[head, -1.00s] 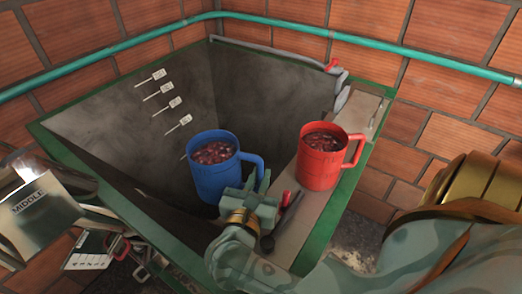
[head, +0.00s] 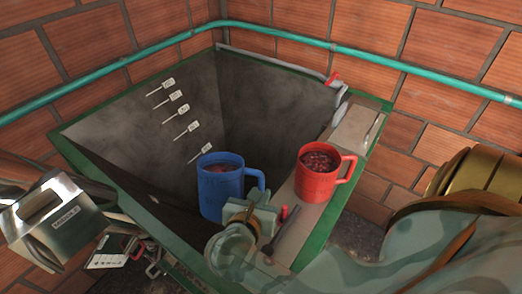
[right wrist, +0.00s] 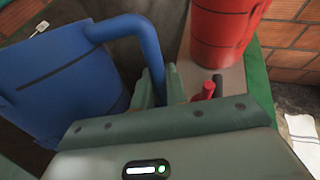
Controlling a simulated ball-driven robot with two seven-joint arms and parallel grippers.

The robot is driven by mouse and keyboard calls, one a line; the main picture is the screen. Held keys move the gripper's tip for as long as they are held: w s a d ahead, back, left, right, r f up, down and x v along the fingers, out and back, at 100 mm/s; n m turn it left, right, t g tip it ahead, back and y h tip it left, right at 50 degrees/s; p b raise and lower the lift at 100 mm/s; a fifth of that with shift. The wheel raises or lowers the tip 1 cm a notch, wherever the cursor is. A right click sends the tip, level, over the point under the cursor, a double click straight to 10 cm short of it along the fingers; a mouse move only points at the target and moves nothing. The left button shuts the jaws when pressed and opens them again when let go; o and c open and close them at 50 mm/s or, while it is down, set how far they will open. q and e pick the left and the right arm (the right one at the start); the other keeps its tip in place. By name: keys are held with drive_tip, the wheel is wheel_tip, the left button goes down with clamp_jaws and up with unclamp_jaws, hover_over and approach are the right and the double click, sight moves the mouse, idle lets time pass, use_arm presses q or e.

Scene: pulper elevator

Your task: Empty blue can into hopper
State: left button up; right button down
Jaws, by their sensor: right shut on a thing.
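The blue can (head: 221,191) is a mug-like vessel with a side handle and dark red contents near its top. It is held over the inside of the hopper (head: 262,105), roughly upright, close to the right-hand ledge. My right gripper (head: 253,207) is shut on its handle, which also shows between the fingers in the right wrist view (right wrist: 150,70). The hopper has grey walls and a green rim; its bottom is hidden. My left gripper is not in view.
A red can (head: 317,176) with similar contents stands on the hopper's ledge (head: 350,128), right of the blue can. A red-handled lever lies on the ledge near my gripper. White tags hang on the left wall. Labelled metal housings (head: 55,220) stand at left.

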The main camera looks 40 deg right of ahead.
sight(262, 184)
drive_tip(key=shift+s+a+r+g+y+p, duration=0.1)
drive_tip(key=shift+r+g+y+p, duration=0.45)
drive_tip(key=shift+p, duration=1.1)
drive_tip(key=shift+s+a+r+g+y+p, duration=0.15)
drive_tip(key=shift+g+y+p, duration=0.65)
drive_tip(key=shift+p, duration=0.85)
drive_tip(key=shift+s+a+r+g+y+p, duration=0.1)
drive_tip(key=shift+r+g+y+p, duration=0.3)
drive_tip(key=shift+y+p, duration=0.85)
drive_tip(key=g+p, duration=0.1)
drive_tip(key=g+y+p, duration=0.1)
drive_tip(key=p, duration=0.1)
drive_tip(key=d+g+y+p, duration=0.1)
drive_tip(key=shift+w+f+n, duration=0.35)
drive_tip(key=shift+w+n, duration=0.05)
drive_tip(key=shift+w+d+f+g+y, duration=0.1)
drive_tip(key=shift+w+f+g+y, duration=0.15)
drive_tip(key=shift+g+y, duration=0.45)
drive_tip(key=g+y, duration=0.1)
drive_tip(key=w+d+g+y, duration=0.1)
drive_tip(key=shift+w+d+r+y, duration=0.15)
drive_tip(key=shift+d+y, duration=0.1)
drive_tip(key=shift+y, duration=0.15)
drive_tip(key=w+d+r+g+y, duration=0.1)
drive_tip(key=w+d+g+y, duration=0.1)
drive_tip(key=g+y, duration=0.1)
drive_tip(key=shift+d+r+n, duration=0.15)
drive_tip(key=shift+r+n, duration=0.15)
drive_tip(key=shift+r, duration=0.05)
